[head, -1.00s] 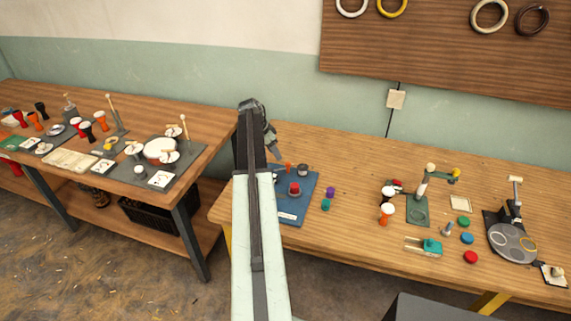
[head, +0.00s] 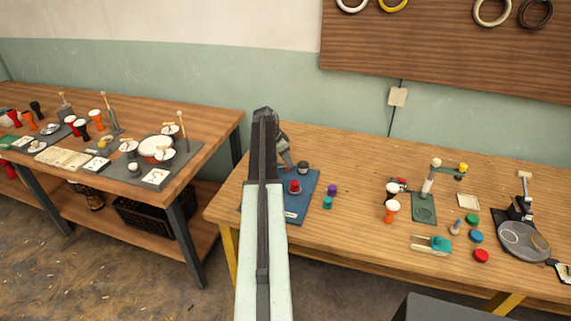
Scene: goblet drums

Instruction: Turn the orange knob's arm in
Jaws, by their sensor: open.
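A blue board (head: 308,185) lies on the right-hand wooden table, partly behind my arm. It carries a red knob (head: 294,187) on a dark base and a dark grey, pale-topped round piece (head: 303,168). No orange knob shows clearly on the board now; my arm and gripper cover its left and back part. My gripper (head: 287,161) points down over the back of the board, close to the red knob. It is small and partly behind my arm link. Its jaws are open, and I cannot tell whether they touch anything.
Purple (head: 333,189) and teal (head: 327,202) pieces stand just right of the board. Farther right are goblet drums (head: 391,208), a green stand (head: 424,208) and a grey disc device (head: 522,240). Another table (head: 215,131) with drums stands left.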

